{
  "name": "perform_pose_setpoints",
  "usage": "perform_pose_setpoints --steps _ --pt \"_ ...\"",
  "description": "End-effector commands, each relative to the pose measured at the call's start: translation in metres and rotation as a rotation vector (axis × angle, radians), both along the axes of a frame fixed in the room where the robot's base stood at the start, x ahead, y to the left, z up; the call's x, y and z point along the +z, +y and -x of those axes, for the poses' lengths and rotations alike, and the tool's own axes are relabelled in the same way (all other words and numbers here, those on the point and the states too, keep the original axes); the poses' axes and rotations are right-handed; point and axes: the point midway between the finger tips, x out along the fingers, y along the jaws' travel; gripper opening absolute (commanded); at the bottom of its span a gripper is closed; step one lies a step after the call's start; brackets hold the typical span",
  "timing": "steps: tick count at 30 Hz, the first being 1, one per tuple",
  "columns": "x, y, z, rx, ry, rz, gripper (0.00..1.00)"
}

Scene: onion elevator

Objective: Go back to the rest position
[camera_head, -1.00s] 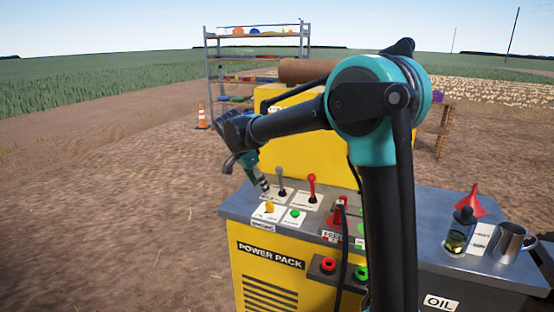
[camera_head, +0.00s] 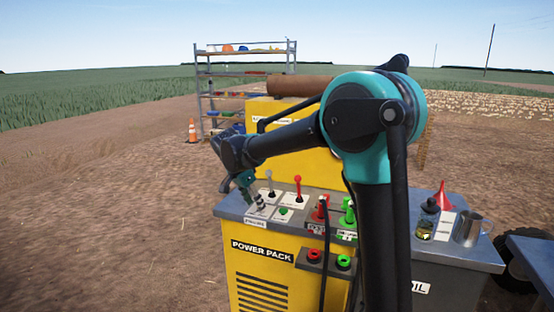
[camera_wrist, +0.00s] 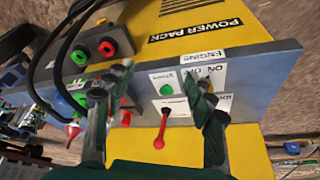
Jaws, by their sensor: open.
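My gripper (camera_head: 247,190) is open and empty, above the left part of the power pack's (camera_head: 262,251) grey control panel. Its two fingers (camera_wrist: 152,98) also show apart in the wrist view, with nothing between them but the panel behind. A red-knobbed lever (camera_head: 298,183) and a grey-knobbed lever (camera_head: 269,178) stand on the panel beside the gripper. The red lever (camera_wrist: 161,132) and a green button (camera_wrist: 166,89) appear between the fingers in the wrist view. The engine switch is partly hidden by a finger, so its setting cannot be told.
Red and green hose couplings (camera_head: 328,256) with black hoses are at the panel's right. An oil cabinet (camera_head: 440,262) bears a red funnel (camera_head: 442,197), a jar (camera_head: 426,226) and a metal jug (camera_head: 467,230). Bare soil lies open left.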

Motion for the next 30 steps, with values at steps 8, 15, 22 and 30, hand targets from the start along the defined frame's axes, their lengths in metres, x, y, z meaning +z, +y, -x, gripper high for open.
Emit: perform_pose_setpoints --steps 8,15,22,30 --pt "-0.013 -0.049 0.015 0.094 0.036 -0.019 0.55" --pt "-0.036 -0.112 0.045 0.236 0.071 -0.044 0.55" --pt "-0.079 -0.198 0.115 0.468 0.077 -0.071 0.55" --pt "-0.136 -0.257 0.209 0.733 0.024 -0.048 0.55"
